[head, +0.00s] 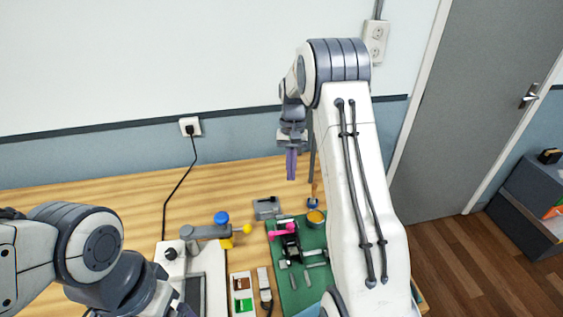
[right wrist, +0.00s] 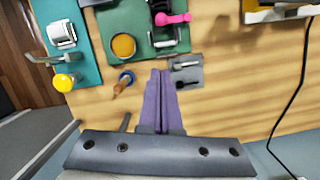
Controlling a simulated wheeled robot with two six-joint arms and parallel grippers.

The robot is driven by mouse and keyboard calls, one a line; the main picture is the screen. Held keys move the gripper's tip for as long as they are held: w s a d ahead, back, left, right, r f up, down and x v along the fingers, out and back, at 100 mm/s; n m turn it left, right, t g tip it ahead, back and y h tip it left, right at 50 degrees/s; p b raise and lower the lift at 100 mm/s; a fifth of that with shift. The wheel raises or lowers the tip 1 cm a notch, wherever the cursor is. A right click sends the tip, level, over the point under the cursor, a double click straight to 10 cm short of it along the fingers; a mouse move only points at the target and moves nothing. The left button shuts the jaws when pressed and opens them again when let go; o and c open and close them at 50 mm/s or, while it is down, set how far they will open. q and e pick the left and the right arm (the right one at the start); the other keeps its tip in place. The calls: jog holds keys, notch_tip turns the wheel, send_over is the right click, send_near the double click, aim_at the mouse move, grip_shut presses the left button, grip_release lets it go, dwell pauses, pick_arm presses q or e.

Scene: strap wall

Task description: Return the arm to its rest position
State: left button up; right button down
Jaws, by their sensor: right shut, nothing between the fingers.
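My right arm rises from the front of the workbench and bends over at the top. Its gripper (head: 291,164) points down with purple fingers, above the back part of the wooden table (head: 60,203). In the right wrist view the purple fingers (right wrist: 162,100) lie together with nothing between them. My left arm comes in at the lower left of the head view. Its gripper fingers are cut off at the bottom edge, so their state does not show.
A green mat (head: 298,281) holds an orange-topped cup (head: 315,217) and a pink-handled part (head: 283,230). A machine with a blue knob (head: 221,218) stands left. A black cable (head: 178,184) runs to a wall socket (head: 190,126). The table's back left is clear.

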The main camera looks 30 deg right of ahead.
jog(key=s+a+r+n+t, duration=0.1)
jog(key=s+a+r+n, duration=0.25)
jog(key=a, duration=0.55)
jog(key=s+a+r+n, duration=0.2)
jog(key=s+a+r, duration=0.2)
jog(key=a, duration=0.5)
jog(key=s+a+n, duration=0.4)
jog(key=s, duration=0.6)
jog(key=s+a+n+t, duration=0.1)
jog(key=s+a+n, duration=0.2)
jog(key=s, duration=0.8)
jog(key=shift+s+a+r+n, duration=0.3)
jog(key=shift+a+r+n, duration=0.1)
jog(key=shift+a, duration=0.65)
